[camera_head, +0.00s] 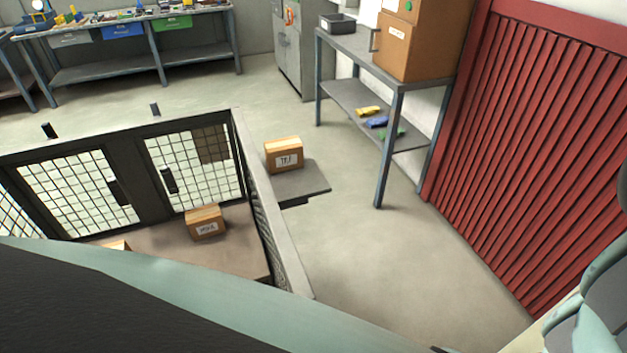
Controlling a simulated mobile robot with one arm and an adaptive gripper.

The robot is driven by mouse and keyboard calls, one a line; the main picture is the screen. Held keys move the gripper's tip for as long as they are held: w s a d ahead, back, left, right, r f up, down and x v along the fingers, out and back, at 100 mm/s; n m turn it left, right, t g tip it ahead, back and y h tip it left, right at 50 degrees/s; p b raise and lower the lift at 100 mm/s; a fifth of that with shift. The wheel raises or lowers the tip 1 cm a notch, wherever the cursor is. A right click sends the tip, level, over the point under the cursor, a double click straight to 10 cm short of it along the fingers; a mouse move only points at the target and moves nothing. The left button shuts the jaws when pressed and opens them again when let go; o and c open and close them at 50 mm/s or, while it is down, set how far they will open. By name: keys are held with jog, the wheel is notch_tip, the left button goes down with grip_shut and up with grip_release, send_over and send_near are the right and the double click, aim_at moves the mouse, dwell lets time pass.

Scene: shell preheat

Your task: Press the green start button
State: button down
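A small round green button (408,6) shows at the top edge of the view, on the front face of an orange-brown box-shaped unit (424,48). The unit stands on a grey metal table (357,45) at the upper right. Its front has a white label and a grey handle at its left edge. The top of the unit is cut off by the frame. My gripper is not in view; only teal and dark parts of my own body show along the bottom and at the lower right.
A dark cage (256,190) with mesh doors holds labelled cartons at the left. Another carton (284,156) sits on a grey platform (315,178) beside it. A red slatted wall (535,130) borders the right. Open floor (365,255) lies between. A workbench stands behind.

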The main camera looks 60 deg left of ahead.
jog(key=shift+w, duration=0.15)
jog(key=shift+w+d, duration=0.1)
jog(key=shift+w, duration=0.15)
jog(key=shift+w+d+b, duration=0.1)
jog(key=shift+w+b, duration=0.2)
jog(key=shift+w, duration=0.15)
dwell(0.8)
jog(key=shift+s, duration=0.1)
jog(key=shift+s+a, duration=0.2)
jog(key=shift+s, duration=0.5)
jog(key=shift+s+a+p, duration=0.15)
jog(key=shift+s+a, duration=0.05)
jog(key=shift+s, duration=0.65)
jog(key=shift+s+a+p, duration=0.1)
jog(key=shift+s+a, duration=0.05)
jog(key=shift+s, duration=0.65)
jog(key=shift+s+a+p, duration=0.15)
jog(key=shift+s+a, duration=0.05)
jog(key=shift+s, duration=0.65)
